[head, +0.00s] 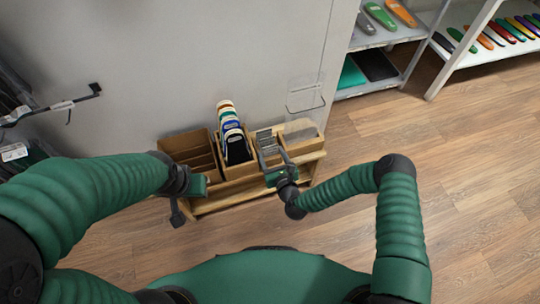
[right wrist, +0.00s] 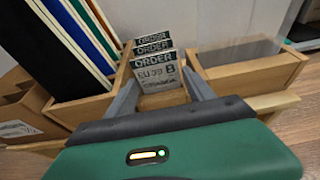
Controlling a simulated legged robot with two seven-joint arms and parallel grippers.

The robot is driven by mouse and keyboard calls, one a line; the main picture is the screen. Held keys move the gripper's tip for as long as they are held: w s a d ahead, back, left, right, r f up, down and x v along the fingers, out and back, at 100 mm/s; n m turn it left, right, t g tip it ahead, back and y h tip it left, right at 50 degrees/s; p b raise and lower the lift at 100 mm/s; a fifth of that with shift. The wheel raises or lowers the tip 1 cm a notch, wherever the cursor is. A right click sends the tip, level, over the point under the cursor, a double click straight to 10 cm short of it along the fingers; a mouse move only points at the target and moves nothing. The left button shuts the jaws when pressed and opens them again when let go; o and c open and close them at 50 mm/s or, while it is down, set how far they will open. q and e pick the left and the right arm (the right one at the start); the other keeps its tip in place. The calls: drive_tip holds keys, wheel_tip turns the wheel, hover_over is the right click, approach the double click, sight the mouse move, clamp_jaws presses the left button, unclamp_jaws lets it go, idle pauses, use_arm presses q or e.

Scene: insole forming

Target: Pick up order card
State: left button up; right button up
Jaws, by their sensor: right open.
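Several order cards (right wrist: 156,68) stand one behind another in a wooden compartment, their printed faces reading "ORDER" in the right wrist view. The front card shows "EU 39". My right gripper (head: 268,152) is over this compartment, and its open fingers (right wrist: 164,92) lie on either side of the card stack in the wrist view. Whether the fingers touch the cards I cannot tell. In the head view the cards are mostly hidden by the gripper. My left gripper (head: 190,194) is at the left end of the wooden rack; its fingers are not clear.
The low wooden rack (head: 222,200) stands against a grey wall. Colored insole sheets (head: 232,136) fill the slot left of the cards. A box with clear sheets (head: 300,130) is to the right. Shelves (head: 376,38) with insoles stand farther right. The wooden floor (head: 460,190) at right is clear.

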drive_tip(key=shift+x, duration=0.9)
drive_tip(key=shift+w+a+f, duration=0.15)
drive_tip(key=shift+w+f, duration=0.1)
drive_tip(key=shift+r, duration=0.1)
use_arm(q)
drive_tip(key=shift+f, duration=0.55)
use_arm(e)
drive_tip(key=c, duration=1)
drive_tip(key=shift+o, duration=0.2)
